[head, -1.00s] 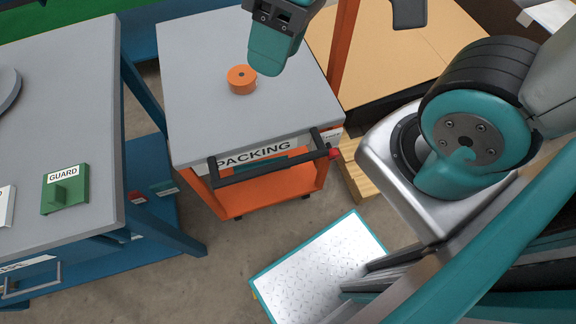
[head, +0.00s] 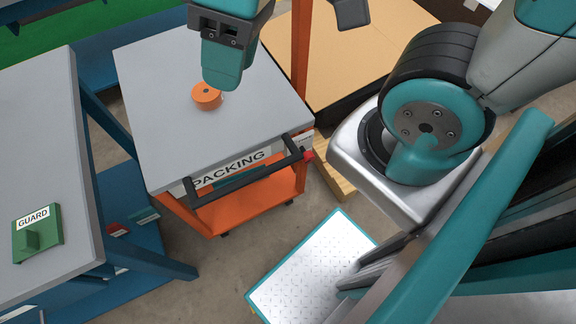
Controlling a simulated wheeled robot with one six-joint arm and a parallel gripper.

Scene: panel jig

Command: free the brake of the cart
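The cart has a grey top (head: 160,70), an orange lower frame (head: 265,197) and a PACKING label (head: 229,169) on its near side. A dark push handle (head: 240,178) runs along that side. The brake's setting cannot be read. My gripper (head: 223,75), teal with a dark block, hangs over the cart top beside the disc. Its finger opening is hidden.
A grey table (head: 45,130) on blue legs stands left, with a green GUARD block (head: 37,234). A light metal plate (head: 312,265) with a teal edge lies front right of the cart. Tan boards (head: 395,50) lie behind. Bare floor shows between table and cart.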

